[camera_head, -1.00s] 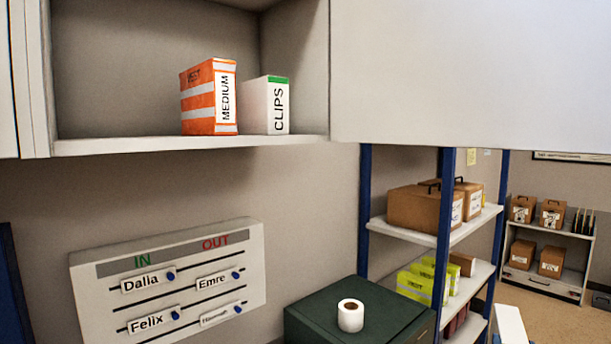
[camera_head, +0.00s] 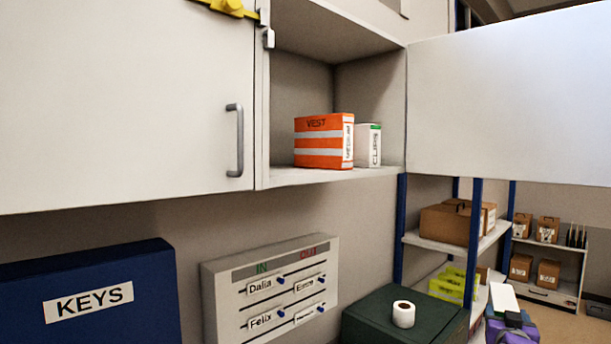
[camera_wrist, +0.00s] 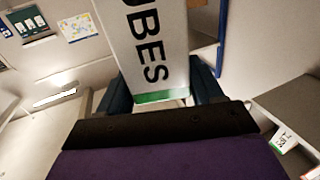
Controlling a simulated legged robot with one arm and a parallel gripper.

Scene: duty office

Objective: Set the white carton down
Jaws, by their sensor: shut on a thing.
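A white carton (camera_wrist: 155,45) with dark letters ending in "UBES" and a green band fills the upper middle of the wrist view. My gripper (camera_wrist: 165,88) is shut on it, with a dark finger on either side. In the head view the carton (camera_head: 503,298) shows small at the lower right, above my purple gripper (camera_head: 513,322). It is held up in front of the blue-posted rack, well away from the open cabinet. The carton's far end is cut off in the wrist view.
The open cabinet shelf (camera_head: 290,177) holds an orange striped vest box (camera_head: 318,150) and a white CLIPS carton (camera_head: 367,146) at its right. Bare shelf lies left of the vest box. A paper roll (camera_head: 403,314) stands on a dark green box (camera_head: 375,320).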

